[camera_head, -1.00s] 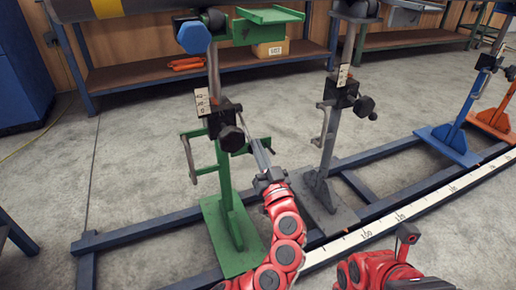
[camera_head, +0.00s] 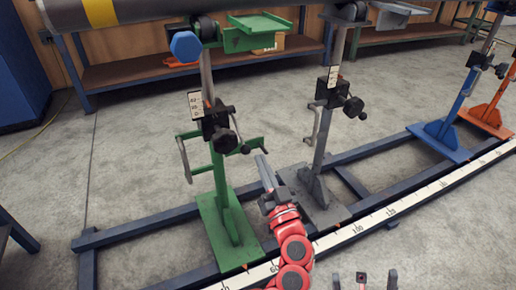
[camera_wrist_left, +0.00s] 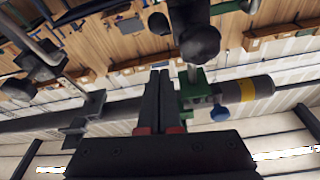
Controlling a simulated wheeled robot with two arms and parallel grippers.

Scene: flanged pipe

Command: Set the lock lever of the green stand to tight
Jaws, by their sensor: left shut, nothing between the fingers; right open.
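The green stand (camera_head: 221,190) stands upright at centre left in the head view. Its black clamp block (camera_head: 214,120) carries a large dark knob (camera_head: 225,141) and a thin lever with a small black ball end (camera_head: 245,149), pointing right. The scale beside it is too small to read as a lever setting. My left gripper (camera_head: 262,158) is shut and empty, just right of and below the ball end, apart from it. In the left wrist view its closed fingers (camera_wrist_left: 160,75) point toward a big dark knob (camera_wrist_left: 199,41). My right gripper (camera_head: 365,280) is open and empty at the bottom edge.
A grey stand (camera_head: 318,150) is close to the right of my left gripper. A pipe (camera_head: 130,10) rests across the stand tops. A crank handle (camera_head: 184,160) hangs left of the green post. Blue floor rails (camera_head: 140,228) run below.

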